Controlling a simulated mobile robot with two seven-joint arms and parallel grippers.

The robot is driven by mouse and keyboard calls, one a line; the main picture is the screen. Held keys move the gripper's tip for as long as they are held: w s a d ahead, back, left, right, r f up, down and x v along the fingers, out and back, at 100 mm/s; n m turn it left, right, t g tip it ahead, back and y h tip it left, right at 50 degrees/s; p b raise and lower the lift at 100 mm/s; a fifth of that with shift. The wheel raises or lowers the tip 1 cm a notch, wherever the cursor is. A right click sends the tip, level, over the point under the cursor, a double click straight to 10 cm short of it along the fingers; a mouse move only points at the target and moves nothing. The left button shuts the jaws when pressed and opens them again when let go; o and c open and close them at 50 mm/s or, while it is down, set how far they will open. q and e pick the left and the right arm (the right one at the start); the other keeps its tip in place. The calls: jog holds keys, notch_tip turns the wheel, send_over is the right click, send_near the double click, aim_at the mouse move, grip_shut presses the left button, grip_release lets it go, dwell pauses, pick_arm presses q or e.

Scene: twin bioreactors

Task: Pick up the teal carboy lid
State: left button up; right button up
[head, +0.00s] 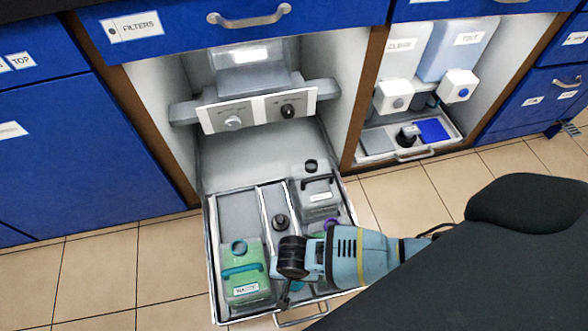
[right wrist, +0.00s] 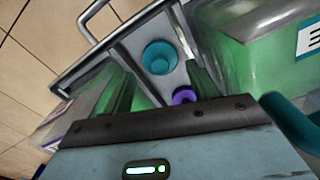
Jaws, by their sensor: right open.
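The teal carboy lid (right wrist: 160,58) lies in a narrow tray compartment near the tray's front edge in the right wrist view. In the head view a bit of teal (head: 299,287) shows beside my right gripper (head: 284,298), mostly hidden by the arm. My right gripper also shows in the right wrist view (right wrist: 160,88); it is open, its two fingers on either side of the lid in the picture, with nothing held. A green carboy (head: 243,275) with a teal handle and teal neck ring stands in the tray, left of the gripper. My left gripper is not in view.
A purple lid (right wrist: 184,95) lies close to the teal one. The pulled-out tray (head: 212,262) also holds a grey carboy (head: 318,198) and a small dark round piece (head: 281,222). The tray's front handle (head: 301,316) is near the gripper. A second bay stands at right.

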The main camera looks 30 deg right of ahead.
notch_tip(320, 180, down, 5)
jog(key=b, duration=0.3)
jog(key=shift+w, duration=0.1)
jog(key=c, duration=0.6)
jog(key=shift+c, duration=0.6)
jog(key=shift+r+p, duration=2.85)
jog(key=shift+r, duration=2.25)
